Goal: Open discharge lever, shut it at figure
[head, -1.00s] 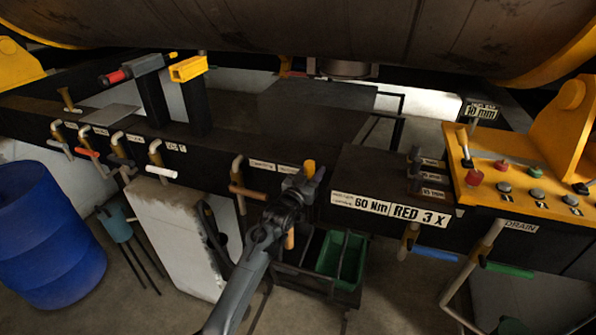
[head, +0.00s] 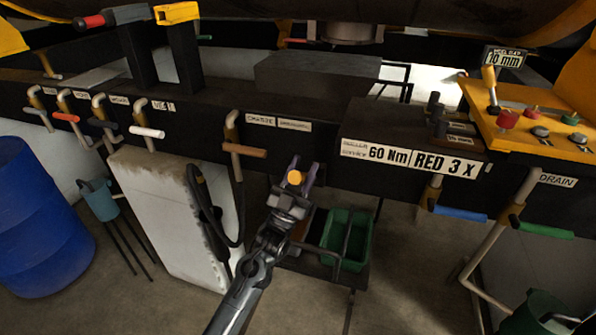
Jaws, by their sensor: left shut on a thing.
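My left gripper (head: 302,178) reaches up from the bottom, in front of the dark beam and below two small white labels (head: 277,122) whose print I cannot read surely. It is shut on a yellow-orange handle (head: 295,177), whose round end shows between the jaws. The handle sits below the right-hand label, where the discharge lever appears to be; my gripper hides its pipe and most of its length. Beside it, to the left, a brown-handled lever (head: 245,150) lies level on its bent pipe. My right gripper is out of view.
Other levers hang along the beam: white (head: 147,132) to the left, blue (head: 460,213) and green (head: 546,230) to the right. A green bin (head: 346,240) stands below. A blue drum (head: 35,220) stands at left. Plates reading "60 Nm" (head: 389,154) and "RED 3 X" (head: 445,164) face me.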

